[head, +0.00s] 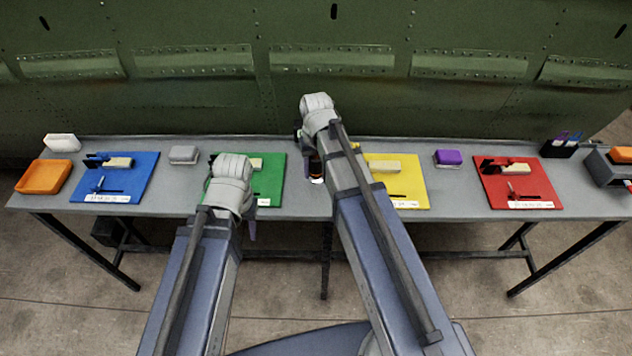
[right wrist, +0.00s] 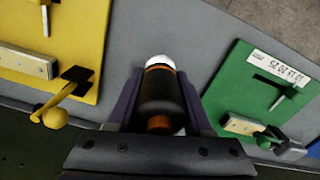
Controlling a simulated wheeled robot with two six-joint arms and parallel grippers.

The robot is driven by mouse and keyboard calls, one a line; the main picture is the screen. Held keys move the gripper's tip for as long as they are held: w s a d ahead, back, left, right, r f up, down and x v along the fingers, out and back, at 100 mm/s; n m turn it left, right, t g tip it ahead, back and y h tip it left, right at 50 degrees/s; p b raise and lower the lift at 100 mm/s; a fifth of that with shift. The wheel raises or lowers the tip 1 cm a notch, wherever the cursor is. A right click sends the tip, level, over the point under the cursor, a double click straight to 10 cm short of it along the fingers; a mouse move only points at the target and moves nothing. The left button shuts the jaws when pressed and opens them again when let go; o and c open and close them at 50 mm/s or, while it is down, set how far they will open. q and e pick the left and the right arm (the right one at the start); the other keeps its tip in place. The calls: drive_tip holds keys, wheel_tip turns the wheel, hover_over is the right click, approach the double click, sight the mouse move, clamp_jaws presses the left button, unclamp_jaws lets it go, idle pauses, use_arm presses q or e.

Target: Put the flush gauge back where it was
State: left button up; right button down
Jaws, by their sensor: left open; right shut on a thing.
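My right gripper (head: 315,164) is shut on a black cylinder with orange bands and a white end, which I take for the flush gauge (head: 317,180). In the right wrist view the flush gauge (right wrist: 160,92) sits between the two purple fingers (right wrist: 158,108), its white end pointing away from the wrist. It is over the bare grey bench between the green mat (head: 270,190) and the yellow mat (head: 415,190). I cannot tell whether it touches the bench. My left gripper (head: 251,229) is open, near the bench's front edge by the green mat, partly hidden by its wrist.
The grey bench (head: 330,205) runs along a green riveted fuselage panel (head: 330,100). A blue mat (head: 140,170) and a red mat (head: 540,185) carry tools. An orange tray (head: 42,177), a grey block (head: 184,154) and a purple block (head: 448,158) also stand there.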

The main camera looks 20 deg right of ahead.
sight(316, 177)
drive_tip(key=shift+f+b, duration=1.8)
drive_tip(key=shift+f, duration=0.1)
drive_tip(key=shift+f, duration=0.15)
drive_tip(key=shift+c, duration=1.5)
unclamp_jaws()
drive_tip(key=shift+r, duration=0.2)
wheel_tip(316, 177, up, 12)
drive_tip(key=p, duration=1.2)
drive_tip(key=shift+r, duration=0.15)
drive_tip(key=s+a+n+h, duration=0.1)
drive_tip(key=s+a+n, duration=0.3)
drive_tip(key=s+a, duration=0.6)
drive_tip(key=s, duration=0.4)
drive_tip(key=shift+s+a, duration=0.2)
drive_tip(key=shift+a, duration=0.05)
